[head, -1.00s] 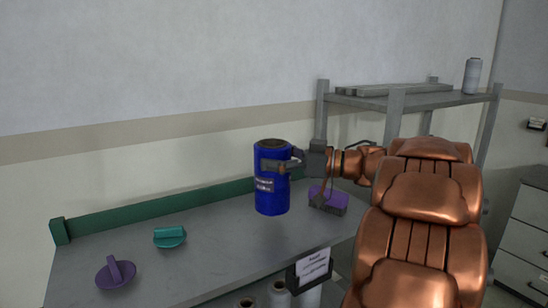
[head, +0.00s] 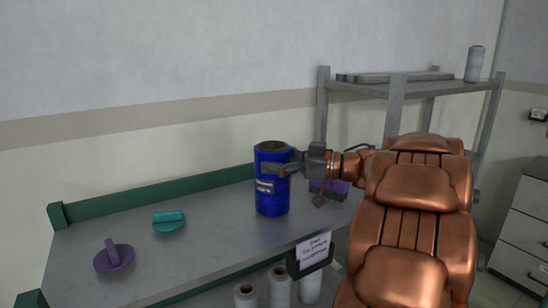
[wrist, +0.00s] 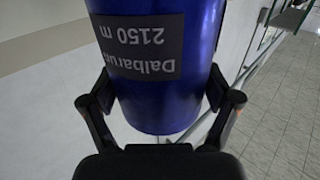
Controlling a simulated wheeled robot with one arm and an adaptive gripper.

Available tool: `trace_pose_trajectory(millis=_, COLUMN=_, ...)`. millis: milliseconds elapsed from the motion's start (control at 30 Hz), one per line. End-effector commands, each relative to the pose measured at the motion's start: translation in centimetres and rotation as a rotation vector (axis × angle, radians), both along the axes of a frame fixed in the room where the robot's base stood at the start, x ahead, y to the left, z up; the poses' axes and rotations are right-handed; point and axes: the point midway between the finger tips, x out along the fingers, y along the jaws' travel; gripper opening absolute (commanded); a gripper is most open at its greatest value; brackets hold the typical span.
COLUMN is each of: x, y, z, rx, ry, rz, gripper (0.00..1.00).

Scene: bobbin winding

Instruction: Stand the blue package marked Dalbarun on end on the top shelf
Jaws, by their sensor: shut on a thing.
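The blue package (head: 271,190) is an upright cylinder with a dark label. In the wrist view its label reads Dalbarun 2150 m, upside down, on the blue surface (wrist: 165,105). My gripper (head: 272,169) is shut around the package's side from the right, and a finger shows on each side of it in the wrist view (wrist: 163,103). The package is over the grey table; I cannot tell whether its base touches it. The top shelf (head: 450,88) of a grey rack stands at the back right, behind my arm.
On the top shelf are grey bars (head: 395,77) at the left and a pale spool (head: 474,64) at the right.

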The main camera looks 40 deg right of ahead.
Motion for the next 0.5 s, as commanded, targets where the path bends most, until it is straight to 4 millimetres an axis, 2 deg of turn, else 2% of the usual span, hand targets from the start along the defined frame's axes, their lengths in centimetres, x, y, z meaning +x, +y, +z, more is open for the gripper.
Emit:
trace_pose_trajectory(millis=433, x=0.01, y=0.01, z=-0.01, rx=0.000, ry=-0.001, rz=0.000, gripper=0.18)
trace_pose_trajectory(millis=467, x=0.01, y=0.01, z=-0.01, rx=0.000, ry=-0.001, rz=0.000, gripper=0.90)
trace_pose_trajectory(millis=500, x=0.01, y=0.01, z=-0.01, rx=0.000, ry=-0.001, rz=0.000, gripper=0.94)
